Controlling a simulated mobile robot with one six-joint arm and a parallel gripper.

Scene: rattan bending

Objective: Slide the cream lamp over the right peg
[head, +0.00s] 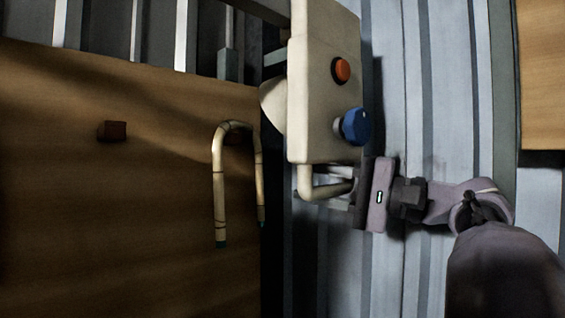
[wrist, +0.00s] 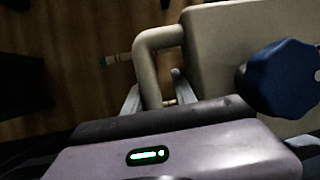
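The cream lamp (head: 322,75) is a boxy housing with a rounded shade (head: 273,105) on its left side, just right of the right peg (head: 236,139). Its bent tube handle (head: 318,191) sticks out below and also shows in the wrist view (wrist: 148,75). The dark red right peg is partly hidden inside the bend of a cream, U-shaped cane (head: 219,190). My gripper (head: 342,188) is at the handle. In the wrist view its fingers (wrist: 158,101) stand on either side of the tube, with a gap beside the right finger, so it looks open.
Another wooden surface (head: 541,80) is at the far right.

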